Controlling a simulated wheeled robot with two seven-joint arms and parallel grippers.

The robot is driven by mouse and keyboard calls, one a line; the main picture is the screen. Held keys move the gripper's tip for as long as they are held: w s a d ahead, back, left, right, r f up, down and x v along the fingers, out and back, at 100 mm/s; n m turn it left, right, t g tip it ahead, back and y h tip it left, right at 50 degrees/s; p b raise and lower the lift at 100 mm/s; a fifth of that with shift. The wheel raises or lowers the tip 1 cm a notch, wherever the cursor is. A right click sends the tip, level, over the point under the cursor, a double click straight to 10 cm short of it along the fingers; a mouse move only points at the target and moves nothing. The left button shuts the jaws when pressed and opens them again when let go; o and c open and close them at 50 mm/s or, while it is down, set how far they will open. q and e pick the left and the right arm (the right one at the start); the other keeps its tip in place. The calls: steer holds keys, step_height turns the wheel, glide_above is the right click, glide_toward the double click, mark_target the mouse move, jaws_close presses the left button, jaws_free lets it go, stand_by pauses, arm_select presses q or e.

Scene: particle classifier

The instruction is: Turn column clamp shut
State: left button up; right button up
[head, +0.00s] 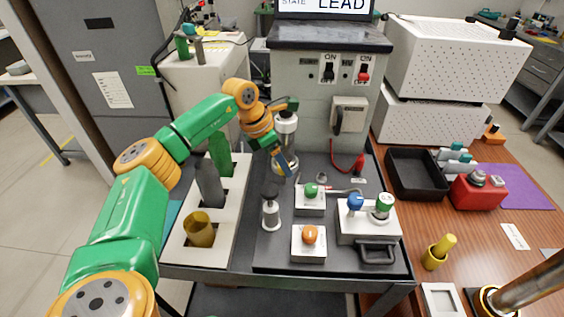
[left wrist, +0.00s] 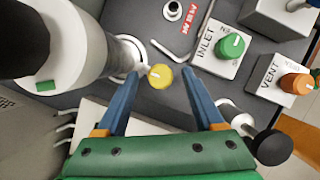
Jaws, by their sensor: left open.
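The column (head: 287,128) stands upright at the back left of the dark bench top; it fills the upper left of the left wrist view (left wrist: 85,35). A yellow knob with a pale mark (left wrist: 160,76), which appears to be the column clamp, sits beside the column's round base. My left gripper (left wrist: 160,73) is open, with one blue finger on each side of the knob. Whether the fingers touch it I cannot tell. In the head view my left gripper (head: 284,162) is low in front of the column, and the arm and fingers hide much of the base. My right gripper is not in view.
The inlet box with its green knob (left wrist: 231,45) and the vent box with its orange knob (left wrist: 296,83) stand close by. A black-topped post (head: 270,207) is in front of the gripper.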

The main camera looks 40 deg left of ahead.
arm_select(q)
steer(key=v, duration=0.6)
steer(key=shift+a+r, duration=0.1)
steer(key=shift+r, duration=0.05)
